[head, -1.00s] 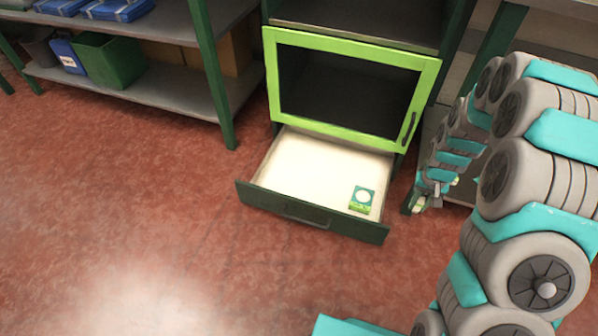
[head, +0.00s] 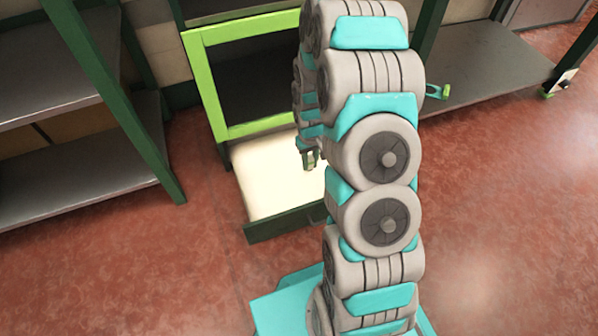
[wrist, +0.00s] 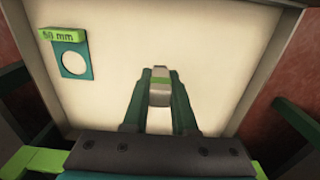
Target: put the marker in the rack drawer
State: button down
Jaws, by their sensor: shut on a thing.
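The rack drawer (head: 268,180) is pulled out below a green-framed door (head: 208,85), and its pale floor (wrist: 225,50) fills most of the wrist view. My gripper (head: 310,160) hangs over the drawer's right part in the head view. In the wrist view, my gripper (wrist: 160,84) is shut on a small grey and light-green piece, the marker (wrist: 160,92), above the drawer floor. Most of the marker is hidden between the fingers; its height above the floor is hard to tell.
A grey shelf unit (head: 80,195) stands left and a low shelf (head: 490,65) right. Red floor is open in front.

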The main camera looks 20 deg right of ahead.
jog(key=d+f, duration=0.1)
jog(key=s+d+f+b, duration=0.1)
jog(key=f, duration=0.1)
jog(key=s+f+b, duration=0.1)
jog(key=f, duration=0.1)
jog(key=shift+d, duration=0.4)
jog(key=b, duration=0.2)
send_over(274, 183)
jog(key=shift+d+f, duration=0.1)
jog(key=shift+f, duration=2.3)
jog(key=c, duration=0.7)
grip_release()
jog(key=shift+f, duration=0.1)
